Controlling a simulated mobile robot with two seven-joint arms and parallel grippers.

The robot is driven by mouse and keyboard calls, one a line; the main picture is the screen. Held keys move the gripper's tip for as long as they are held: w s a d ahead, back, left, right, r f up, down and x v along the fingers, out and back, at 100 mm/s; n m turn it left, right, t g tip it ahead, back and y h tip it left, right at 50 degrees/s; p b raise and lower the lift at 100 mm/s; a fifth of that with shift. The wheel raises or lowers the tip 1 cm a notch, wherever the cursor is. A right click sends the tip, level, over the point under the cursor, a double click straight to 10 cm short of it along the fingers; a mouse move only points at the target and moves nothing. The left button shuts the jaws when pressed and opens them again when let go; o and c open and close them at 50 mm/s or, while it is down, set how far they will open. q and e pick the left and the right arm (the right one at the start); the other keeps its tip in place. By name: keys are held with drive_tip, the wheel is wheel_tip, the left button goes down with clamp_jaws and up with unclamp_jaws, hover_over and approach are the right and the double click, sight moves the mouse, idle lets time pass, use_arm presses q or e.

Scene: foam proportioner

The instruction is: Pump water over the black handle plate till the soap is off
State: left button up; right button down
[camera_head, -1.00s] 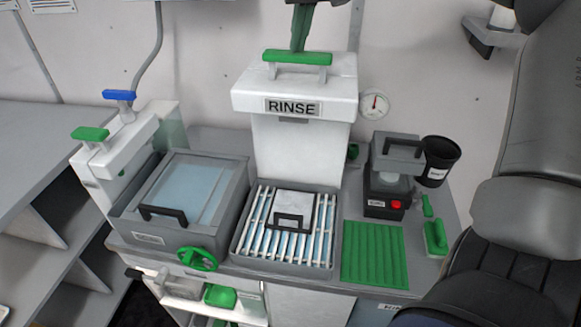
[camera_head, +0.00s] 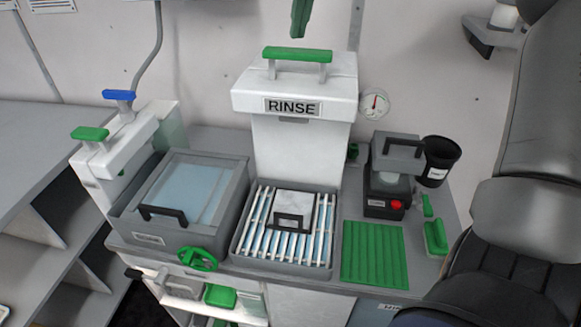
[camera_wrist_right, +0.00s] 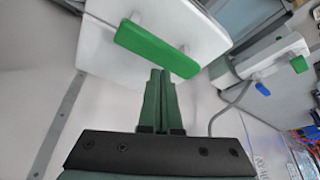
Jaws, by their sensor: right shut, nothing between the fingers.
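The white pump labelled RINSE (camera_head: 293,107) stands behind the basin, with a green bar handle (camera_head: 296,54) on top. The handle also shows in the wrist view (camera_wrist_right: 155,48). The plate with the black handle (camera_head: 292,205) rests on the white-slatted rack over the rinse basin (camera_head: 237,262). Its top looks pale; I cannot tell whether soap is on it. My right gripper (camera_head: 298,35) is shut and empty, just above the pump handle, with a small gap. Its green fingers (camera_wrist_right: 160,75) are together in the wrist view. My left gripper is not in view.
At right are a green ribbed mat (camera_head: 374,255), a grey-black device with a red button (camera_head: 390,185), a green brush (camera_head: 435,238) and a black cup (camera_head: 440,160).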

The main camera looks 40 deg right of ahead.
wheel_tip(320, 180, up, 5)
drive_tip(key=shift+r, duration=0.2)
idle(0.3)
idle(0.5)
